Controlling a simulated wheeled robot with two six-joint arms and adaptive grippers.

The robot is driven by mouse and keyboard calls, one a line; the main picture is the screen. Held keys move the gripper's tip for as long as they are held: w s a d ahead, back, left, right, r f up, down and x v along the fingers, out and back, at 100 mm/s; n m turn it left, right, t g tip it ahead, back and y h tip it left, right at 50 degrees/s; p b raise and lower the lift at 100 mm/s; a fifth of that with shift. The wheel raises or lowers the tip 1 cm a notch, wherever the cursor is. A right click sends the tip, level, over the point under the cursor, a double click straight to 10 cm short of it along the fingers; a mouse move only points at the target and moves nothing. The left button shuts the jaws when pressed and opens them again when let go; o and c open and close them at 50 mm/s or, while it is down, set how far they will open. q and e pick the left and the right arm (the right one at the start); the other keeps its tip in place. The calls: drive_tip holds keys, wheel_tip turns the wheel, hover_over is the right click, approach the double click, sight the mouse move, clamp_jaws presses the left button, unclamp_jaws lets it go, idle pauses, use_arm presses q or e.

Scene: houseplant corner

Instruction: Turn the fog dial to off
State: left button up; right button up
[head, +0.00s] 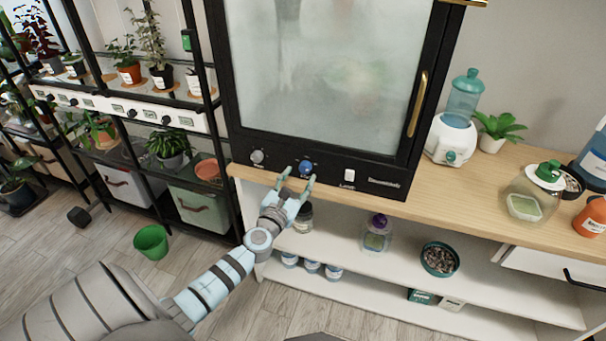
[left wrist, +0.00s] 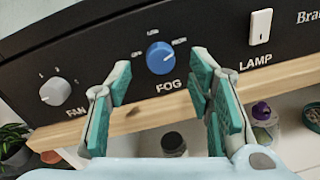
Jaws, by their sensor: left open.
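The blue fog dial (head: 306,167) is on the black lower panel of the glass-fronted cabinet (head: 330,75). In the left wrist view the dial (left wrist: 159,59) sits above the word FOG, with small labels around its top. A pale mark shows on its face, but I cannot tell surely which label it points to. My left gripper (head: 298,176) is open in front of the dial. In the left wrist view its fingers (left wrist: 160,78) are spread to either side of the dial, apart from it, with nothing between them. My right gripper is not in view.
A grey fan dial (left wrist: 60,91) is left of the fog dial, and a white lamp switch (left wrist: 260,26) is to the right. The wooden counter edge (head: 400,203) runs below the panel. A white humidifier with a teal tank (head: 451,137) stands right of the cabinet.

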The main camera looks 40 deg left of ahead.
sight(304, 170)
use_arm(q)
drive_tip(key=x, duration=0.4)
drive_tip(key=shift+f+b, duration=0.1)
drive_tip(key=shift+b, duration=0.25)
clamp_jaws()
